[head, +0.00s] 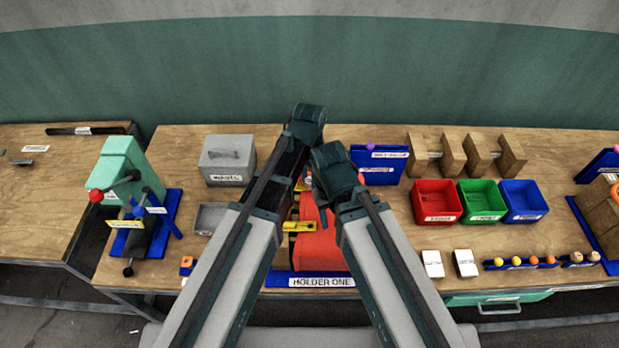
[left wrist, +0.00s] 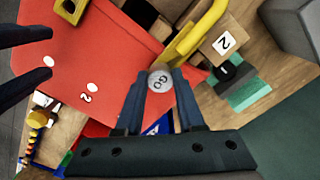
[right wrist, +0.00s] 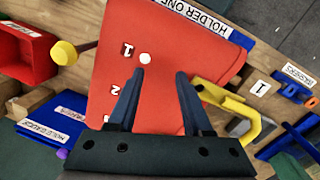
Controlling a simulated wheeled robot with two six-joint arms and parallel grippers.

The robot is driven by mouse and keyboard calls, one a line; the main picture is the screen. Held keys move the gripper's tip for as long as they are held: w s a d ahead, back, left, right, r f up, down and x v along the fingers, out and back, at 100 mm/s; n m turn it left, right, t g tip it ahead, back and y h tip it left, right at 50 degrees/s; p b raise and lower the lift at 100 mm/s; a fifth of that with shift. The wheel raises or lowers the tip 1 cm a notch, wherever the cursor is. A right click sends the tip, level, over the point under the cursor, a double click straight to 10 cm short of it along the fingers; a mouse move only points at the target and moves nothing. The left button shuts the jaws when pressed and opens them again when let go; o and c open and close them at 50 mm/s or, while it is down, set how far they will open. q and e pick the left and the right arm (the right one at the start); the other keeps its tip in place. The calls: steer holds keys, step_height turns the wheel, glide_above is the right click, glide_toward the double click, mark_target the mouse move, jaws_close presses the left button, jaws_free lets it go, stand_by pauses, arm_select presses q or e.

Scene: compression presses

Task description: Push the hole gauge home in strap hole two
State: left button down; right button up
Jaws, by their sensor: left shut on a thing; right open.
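A red strap (head: 318,240) lies on the blue holder one (head: 315,281) at the middle of the bench. In the left wrist view (left wrist: 110,50) it shows two white round hole spots, one (left wrist: 92,88) beside the label 2. My left gripper (left wrist: 160,78) is shut on the hole gauge (left wrist: 159,81), whose round grey end reads GO. The gauge appears over the strap's edge, apart from the hole spot by label 2; its lower end is hidden. My right gripper (right wrist: 161,73) is open and empty over the strap, near label 1 and its hole spot (right wrist: 145,58). The arms hide both fingertips in the head view.
A yellow clamp bar (left wrist: 195,35) crosses the strap's side, near blocks numbered 1 and 2. Red (head: 436,203), green (head: 482,201) and blue (head: 523,202) bins stand right. A green press (head: 120,167) stands left. Both arms are close together over the holder.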

mark_target(310, 181)
arm_select(q)
steer(key=shift+f, duration=0.2)
arm_select(e)
steer(key=shift+f, duration=0.2)
arm_select(q)
steer(key=shift+c, duration=2.2)
jaws_free()
steer(key=shift+r, duration=0.15)
arm_select(e)
steer(key=shift+r, duration=0.15)
arm_select(q)
step_height(310, 181, up, 14)
steer(key=p, duration=1.3)
steer(key=shift+f+p, duration=0.2)
steer(key=shift+p, duration=0.15)
arm_select(e)
step_height(310, 181, up, 14)
steer(key=shift+f, duration=0.2)
arm_select(q)
steer(key=shift+f, duration=0.1)
arm_select(e)
steer(key=shift+s, duration=0.1)
